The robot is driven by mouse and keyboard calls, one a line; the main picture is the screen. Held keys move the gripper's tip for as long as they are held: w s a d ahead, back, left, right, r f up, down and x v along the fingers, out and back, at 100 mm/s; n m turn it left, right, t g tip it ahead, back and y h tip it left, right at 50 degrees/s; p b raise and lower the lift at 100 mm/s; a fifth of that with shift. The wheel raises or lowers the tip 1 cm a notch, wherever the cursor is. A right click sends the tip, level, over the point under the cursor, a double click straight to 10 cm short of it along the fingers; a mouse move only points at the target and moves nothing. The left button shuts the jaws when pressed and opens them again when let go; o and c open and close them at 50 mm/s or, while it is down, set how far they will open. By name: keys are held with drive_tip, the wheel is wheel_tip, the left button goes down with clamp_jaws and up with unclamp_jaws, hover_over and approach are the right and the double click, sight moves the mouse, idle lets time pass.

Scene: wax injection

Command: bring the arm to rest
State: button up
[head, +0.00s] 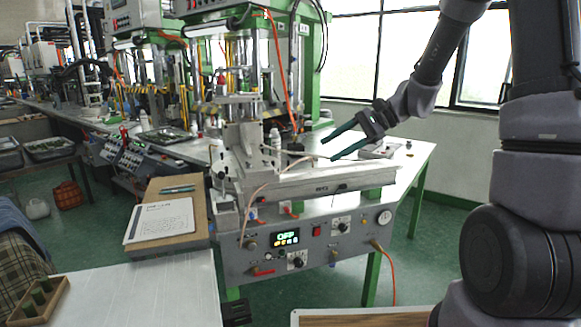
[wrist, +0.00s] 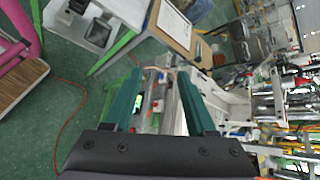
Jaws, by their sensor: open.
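My gripper (head: 336,146) is open and empty, with its two green fingers spread apart. In the head view it hangs in the air at the right end of the wax injection machine (head: 325,235), above the machine's long white bar. In the wrist view the fingers of my gripper (wrist: 162,98) point at the machine and nothing is between them. My arm (head: 440,50) reaches in from the right side of the head view.
A cardboard-topped stand with a printed sheet (head: 160,220) is left of the machine. White bottles (head: 275,139) stand behind the bar. A wooden tray with green pieces (head: 38,298) is at the lower left. Green floor shows right of the bench.

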drive_tip(key=s+d+r+n+t+h, duration=0.2)
drive_tip(key=s+d+r, duration=0.4)
drive_tip(key=s, duration=0.3)
drive_tip(key=s+d+r+n+t+h, duration=0.3)
drive_tip(key=s+d+r+h, duration=0.3)
drive_tip(key=s, duration=0.3)
drive_tip(key=shift+d+r+t+h, duration=0.25)
drive_tip(key=shift+d+t+h, duration=0.35)
drive_tip(key=shift+t+h, duration=0.15)
